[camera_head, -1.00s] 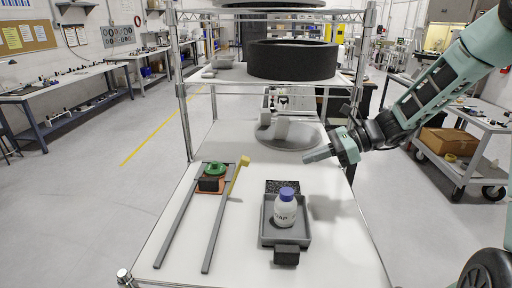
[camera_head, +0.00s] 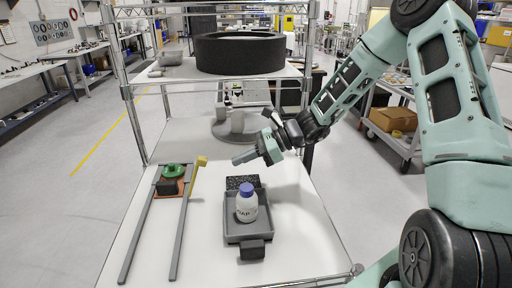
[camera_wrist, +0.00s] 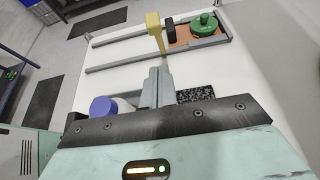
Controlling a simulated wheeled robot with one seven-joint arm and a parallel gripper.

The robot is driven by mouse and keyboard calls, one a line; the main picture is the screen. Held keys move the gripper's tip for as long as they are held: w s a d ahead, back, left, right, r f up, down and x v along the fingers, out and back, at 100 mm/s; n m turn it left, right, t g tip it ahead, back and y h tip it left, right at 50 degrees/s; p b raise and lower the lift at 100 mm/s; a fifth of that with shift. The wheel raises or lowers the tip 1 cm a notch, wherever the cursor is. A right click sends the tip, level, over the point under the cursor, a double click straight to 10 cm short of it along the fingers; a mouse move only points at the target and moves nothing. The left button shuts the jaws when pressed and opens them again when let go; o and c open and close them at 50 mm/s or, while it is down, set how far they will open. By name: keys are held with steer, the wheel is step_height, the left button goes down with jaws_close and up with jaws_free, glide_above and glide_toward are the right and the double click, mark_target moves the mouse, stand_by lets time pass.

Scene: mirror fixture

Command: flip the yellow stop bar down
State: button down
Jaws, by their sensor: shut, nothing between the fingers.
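The yellow stop bar (camera_head: 198,166) stands raised at the right rail of the slide fixture, its yellow head up and to the right of the carriage. It also shows in the wrist view (camera_wrist: 154,30), just beyond my fingertips. The fixture has two grey rails (camera_head: 140,232) and an orange carriage with a green knob (camera_head: 173,171) and a black block (camera_head: 167,187). My gripper (camera_head: 236,160) is shut and empty, above the shelf and to the right of the bar. In the wrist view its fingers (camera_wrist: 157,75) point toward the bar; I cannot tell exactly how far apart they are.
A grey tray (camera_head: 233,234) holds a white soap bottle with a blue cap (camera_head: 246,204). A black speckled pad (camera_head: 242,182) lies behind it. A round grey stand (camera_head: 234,127) is farther back. A wire shelf with a black ring (camera_head: 240,53) is above. Shelf posts (camera_head: 134,125) flank the surface.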

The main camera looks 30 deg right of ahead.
steer(key=w+a+p, duration=0.2)
steer(key=a, duration=0.3)
steer(key=shift+w+a+r, duration=0.15)
steer(key=shift+a, duration=0.15)
steer(key=w+a+r+h+p, duration=0.1)
steer(key=w+a+p, duration=0.1)
steer(key=a, duration=0.4)
steer(key=w+a+r+g+h+p, duration=0.1)
steer(key=w+a+r+p, duration=0.1)
steer(key=a, duration=0.4)
steer(key=shift+w+a+h, duration=0.3)
steer(key=shift+w+a, duration=0.1)
steer(key=shift+w, duration=0.3)
steer(key=shift+r+p, duration=0.1)
steer(key=shift+p, duration=0.2)
steer(key=shift+r+p, duration=0.6)
steer(key=shift+r, duration=0.15)
